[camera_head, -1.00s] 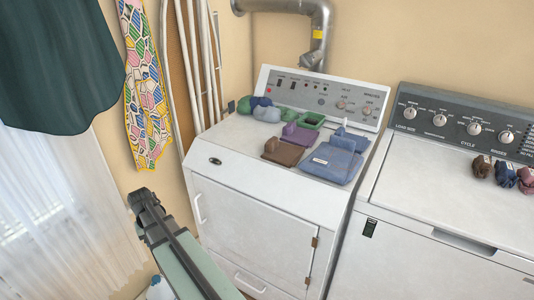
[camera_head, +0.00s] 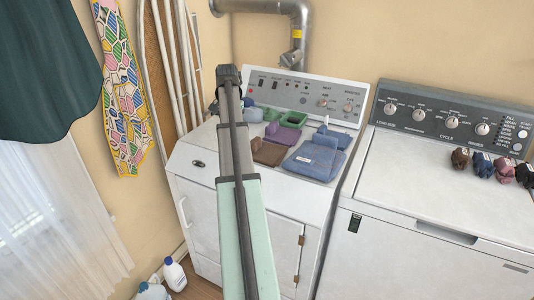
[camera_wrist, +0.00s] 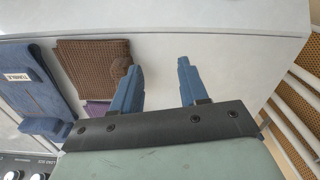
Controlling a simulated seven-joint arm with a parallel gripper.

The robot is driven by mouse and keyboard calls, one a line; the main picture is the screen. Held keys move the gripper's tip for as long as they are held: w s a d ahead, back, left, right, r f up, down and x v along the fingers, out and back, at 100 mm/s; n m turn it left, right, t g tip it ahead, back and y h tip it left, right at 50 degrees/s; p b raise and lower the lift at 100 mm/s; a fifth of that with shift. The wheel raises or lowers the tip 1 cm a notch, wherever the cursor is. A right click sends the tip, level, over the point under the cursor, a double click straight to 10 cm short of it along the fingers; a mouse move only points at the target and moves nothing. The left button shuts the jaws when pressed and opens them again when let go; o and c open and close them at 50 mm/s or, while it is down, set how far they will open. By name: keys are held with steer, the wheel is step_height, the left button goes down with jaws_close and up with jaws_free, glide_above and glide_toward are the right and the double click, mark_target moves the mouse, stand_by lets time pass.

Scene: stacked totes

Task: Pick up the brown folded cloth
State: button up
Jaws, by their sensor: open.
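The brown folded cloth (camera_head: 268,152) lies on top of the white dryer (camera_head: 190,163), near its front and left of a blue folded cloth (camera_head: 318,158). My arm partly covers its left side in the head view. In the wrist view the brown cloth (camera_wrist: 88,65) has a waffle texture and a raised lump at its right edge. My gripper (camera_wrist: 160,62) is open and empty, with its two blue fingers over bare dryer top. The brown cloth is to the left of both fingers, with the left finger close to its lump. The fingers are not clear in the head view.
A purple cloth (camera_head: 279,133) and a green one (camera_head: 293,119) lie behind the brown cloth. The dryer's control panel (camera_head: 310,97) rises at the back. A washer (camera_head: 440,180) with several small rolled items stands to the right. White poles (camera_head: 176,75) lean at the left wall.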

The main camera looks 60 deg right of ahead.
step_height(320, 180, up, 7)
steer(key=m, duration=0.2)
glide_above(255, 141)
steer(key=f, duration=0.8)
steer(key=shift+s+d, duration=0.1)
steer(key=shift+s, duration=0.1)
steer(key=shift+w+f, duration=0.15)
steer(key=shift+f, duration=1.25)
steer(key=shift+w+f, duration=0.15)
steer(key=shift+f, duration=1.25)
jaws_close()
